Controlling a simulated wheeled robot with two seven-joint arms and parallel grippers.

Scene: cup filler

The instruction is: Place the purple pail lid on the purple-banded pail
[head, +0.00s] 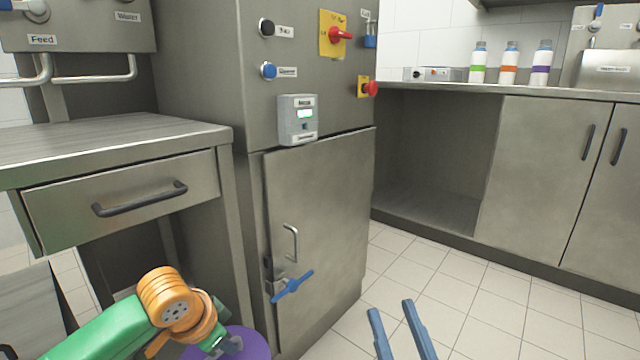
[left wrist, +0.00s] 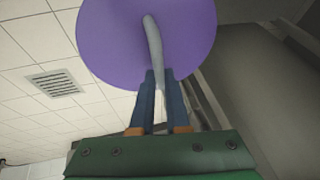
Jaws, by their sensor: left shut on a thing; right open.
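The purple pail lid (head: 250,345) shows at the bottom of the head view, partly cut off by the edge and partly behind my left gripper (head: 226,346). In the left wrist view the lid (left wrist: 110,40) is a round purple disc with a grey curved handle (left wrist: 153,42). My left gripper (left wrist: 156,90) is shut on that handle. My right gripper (head: 392,308) is open and empty, with two blue fingers over the tiled floor. I cannot make out a purple-banded pail in either view.
A steel cabinet with a closed door and blue latch (head: 292,286) stands close to the lid. A worktable with a drawer (head: 130,200) is at left. Green-, orange- and purple-banded bottles (head: 541,66) stand on the back counter (head: 440,88). The floor (head: 480,300) is clear at right.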

